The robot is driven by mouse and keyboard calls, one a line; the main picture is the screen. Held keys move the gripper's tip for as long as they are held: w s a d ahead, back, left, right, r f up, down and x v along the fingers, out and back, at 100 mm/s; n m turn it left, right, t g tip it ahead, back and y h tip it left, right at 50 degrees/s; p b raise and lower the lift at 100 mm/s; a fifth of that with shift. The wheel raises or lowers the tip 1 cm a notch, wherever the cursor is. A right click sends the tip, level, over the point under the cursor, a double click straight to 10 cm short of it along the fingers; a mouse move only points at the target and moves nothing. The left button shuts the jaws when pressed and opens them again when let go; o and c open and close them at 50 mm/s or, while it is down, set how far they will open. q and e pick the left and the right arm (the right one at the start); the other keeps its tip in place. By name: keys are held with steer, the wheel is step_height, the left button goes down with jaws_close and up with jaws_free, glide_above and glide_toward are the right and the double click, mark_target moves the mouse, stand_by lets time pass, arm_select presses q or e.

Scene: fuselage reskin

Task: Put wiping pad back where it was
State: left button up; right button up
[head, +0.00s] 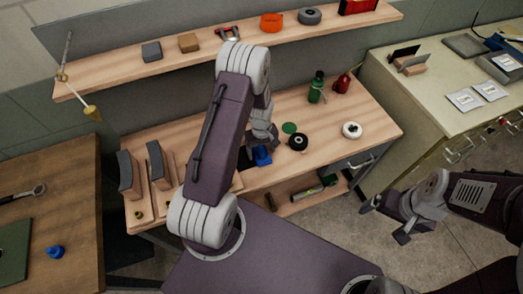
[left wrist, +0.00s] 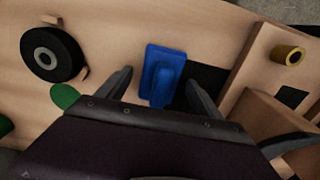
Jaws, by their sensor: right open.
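A blue pad with a raised handle (left wrist: 160,78), which looks like the wiping pad, lies on the wooden workbench. It also shows in the head view (head: 262,156), partly hidden by my left arm. My left gripper (left wrist: 158,85) is above it with its fingers apart, one on each side of the handle. The right finger is closer to the pad; I cannot tell whether it touches. A dark square patch (left wrist: 207,82) lies right beside the pad. My right gripper (head: 404,218) is open and empty, over the floor at the right.
A black tape roll (head: 298,142), a green disc (head: 289,127), a green bottle (head: 317,87) and a white roll (head: 352,130) stand on the bench. A wooden rack (head: 150,200) is at left. A shelf (head: 200,55) runs above. Another blue object (head: 55,252) lies on the left table.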

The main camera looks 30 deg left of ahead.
mark_target(261, 149)
arm_select(q)
step_height(261, 149, up, 12)
steer(key=r, duration=0.1)
steer(key=s+d+r+m, duration=0.2)
steer(key=s+d+m, duration=0.1)
steer(key=s+m, duration=0.2)
steer(key=s+d+r+m+t, duration=0.1)
steer(key=s+d+r+m, duration=0.1)
steer(key=s+d+m, duration=0.2)
steer(key=s, duration=0.3)
steer(key=shift+s+d+r+m, duration=0.25)
steer(key=shift+s+r+m, duration=0.05)
steer(key=shift+r+m, duration=0.1)
